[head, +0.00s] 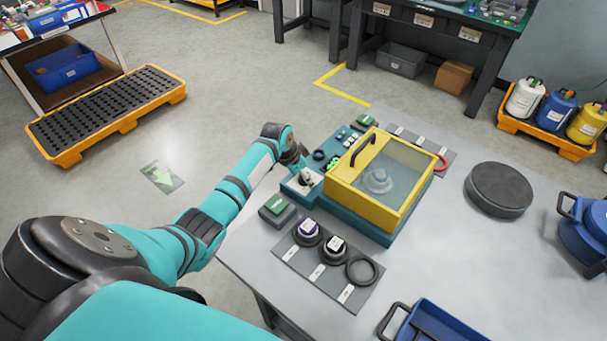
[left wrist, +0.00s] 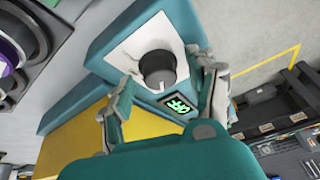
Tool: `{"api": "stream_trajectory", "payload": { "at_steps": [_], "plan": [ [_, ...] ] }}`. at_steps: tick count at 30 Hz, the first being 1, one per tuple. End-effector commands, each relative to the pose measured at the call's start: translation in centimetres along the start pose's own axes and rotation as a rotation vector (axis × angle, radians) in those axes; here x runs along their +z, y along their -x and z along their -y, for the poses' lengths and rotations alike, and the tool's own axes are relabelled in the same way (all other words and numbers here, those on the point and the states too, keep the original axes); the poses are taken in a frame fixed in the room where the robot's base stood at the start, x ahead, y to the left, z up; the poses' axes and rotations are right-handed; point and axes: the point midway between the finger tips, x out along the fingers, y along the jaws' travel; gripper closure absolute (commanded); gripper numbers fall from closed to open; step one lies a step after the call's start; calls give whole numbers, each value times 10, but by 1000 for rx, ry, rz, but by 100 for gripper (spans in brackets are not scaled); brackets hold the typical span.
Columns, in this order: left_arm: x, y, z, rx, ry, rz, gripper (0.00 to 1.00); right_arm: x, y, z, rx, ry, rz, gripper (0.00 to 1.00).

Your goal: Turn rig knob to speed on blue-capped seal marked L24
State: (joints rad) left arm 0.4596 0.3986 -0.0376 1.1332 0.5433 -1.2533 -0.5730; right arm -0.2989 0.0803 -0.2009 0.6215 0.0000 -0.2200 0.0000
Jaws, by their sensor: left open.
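The rig (head: 400,185) has a yellow lid frame with a clear window, shut over a teal base. Its dark round knob (left wrist: 157,68) sits on a white plate (left wrist: 125,50), beside a small display with green digits (left wrist: 177,105) that I cannot read surely. My left gripper (left wrist: 163,82) is open, its fingers on either side of the knob; I cannot tell whether they touch it. In the head view the hand mostly covers the knob area. A pale, bluish seal (head: 377,181) shows through the window; its marking is unreadable. My right gripper is out of view.
A green-topped box (head: 277,207) stands near the knob panel. A black round pad (head: 498,188) lies right; the tabletop between is clear.

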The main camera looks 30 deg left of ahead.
Motion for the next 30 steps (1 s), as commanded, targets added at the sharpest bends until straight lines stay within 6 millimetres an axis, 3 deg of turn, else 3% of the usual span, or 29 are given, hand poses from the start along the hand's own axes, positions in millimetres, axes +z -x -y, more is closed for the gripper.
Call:
{"api": "stream_trajectory", "payload": {
  "at_steps": [5, 17, 30],
  "plan": [
    [0, 0, 0, 0, 0, 0, 44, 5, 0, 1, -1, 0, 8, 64],
    [0, 1, 0, 0, 1, 0, 97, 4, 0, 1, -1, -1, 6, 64],
    [0, 0, 2, 36, -92, -5, 97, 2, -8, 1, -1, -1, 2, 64]
  ]
}}
